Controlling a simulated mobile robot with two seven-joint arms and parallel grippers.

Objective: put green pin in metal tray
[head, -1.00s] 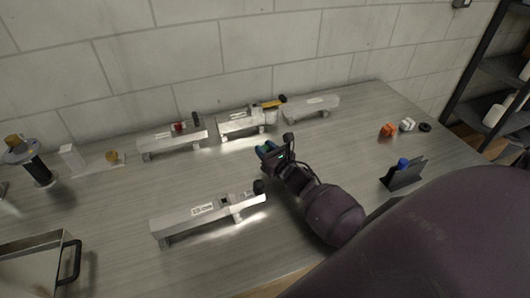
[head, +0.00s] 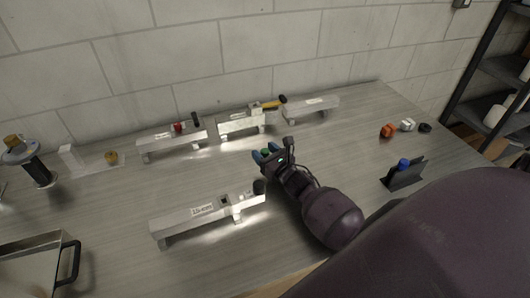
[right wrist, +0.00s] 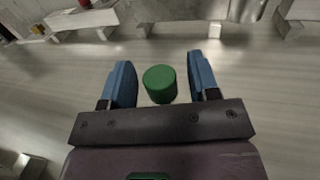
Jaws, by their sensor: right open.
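The green pin (right wrist: 160,84) stands on the table between the two blue fingers of my right gripper (right wrist: 162,86) in the right wrist view, with gaps on both sides. In the head view the pin (head: 265,153) shows as a small green spot between the fingers of the right gripper (head: 264,155). The right gripper is open, low over the middle of the table. The metal tray (head: 32,262) with a black handle is at the lower left, partly cut off by the picture edge. My left gripper is not in view.
A black holder with a blue piece (head: 403,174) and small orange and white parts (head: 388,131) are at right.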

